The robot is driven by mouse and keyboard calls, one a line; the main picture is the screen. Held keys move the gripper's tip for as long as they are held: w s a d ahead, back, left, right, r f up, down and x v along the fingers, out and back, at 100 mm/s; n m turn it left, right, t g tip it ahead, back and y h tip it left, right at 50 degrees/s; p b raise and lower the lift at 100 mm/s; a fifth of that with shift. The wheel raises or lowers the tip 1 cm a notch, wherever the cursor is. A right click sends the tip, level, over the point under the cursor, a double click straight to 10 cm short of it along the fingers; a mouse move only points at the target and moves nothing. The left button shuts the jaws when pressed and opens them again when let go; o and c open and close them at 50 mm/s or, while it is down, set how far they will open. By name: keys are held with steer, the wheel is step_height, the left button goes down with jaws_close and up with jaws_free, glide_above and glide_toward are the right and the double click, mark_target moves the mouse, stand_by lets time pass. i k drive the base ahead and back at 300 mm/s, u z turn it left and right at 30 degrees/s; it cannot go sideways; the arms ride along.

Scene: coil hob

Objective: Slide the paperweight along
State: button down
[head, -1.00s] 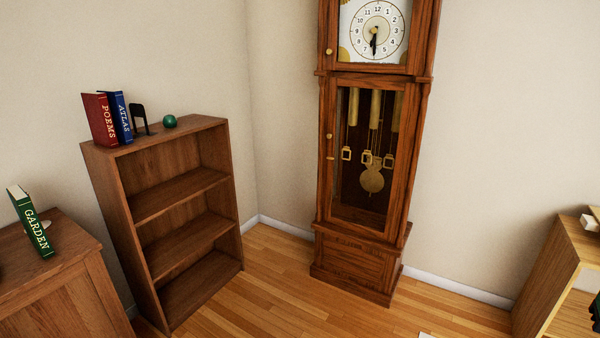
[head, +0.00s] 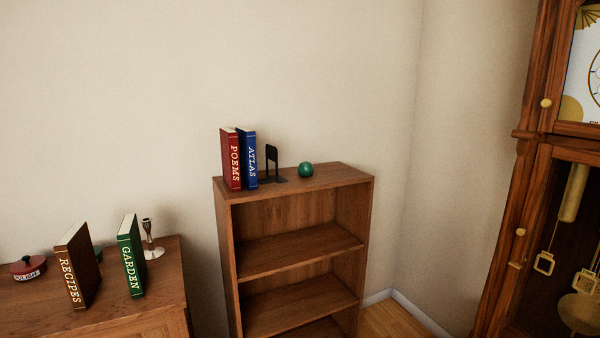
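A green ball-shaped paperweight (head: 306,170) sits on top of the wooden bookcase (head: 290,190), right of the middle of its top. A black bookend (head: 272,165) stands to its left, apart from it. A blue book, ATLAS (head: 247,160), and a red book, POEMS (head: 231,160), stand upright left of the bookend. My gripper is not in view.
Bare top lies right of the paperweight up to the bookcase's edge. A lower cabinet (head: 150,290) at left bears books RECIPES (head: 78,268) and GARDEN (head: 131,257), a candlestick (head: 151,240) and a red POLISH tin (head: 28,268). A tall clock (head: 530,160) stands at right.

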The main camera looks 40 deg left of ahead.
mark_target(306, 169)
steer(key=u, duration=0.4)
steer(key=i, duration=1.2)
steer(key=u, duration=1.3)
steer(key=i, duration=0.9)
steer(key=u, duration=0.6)
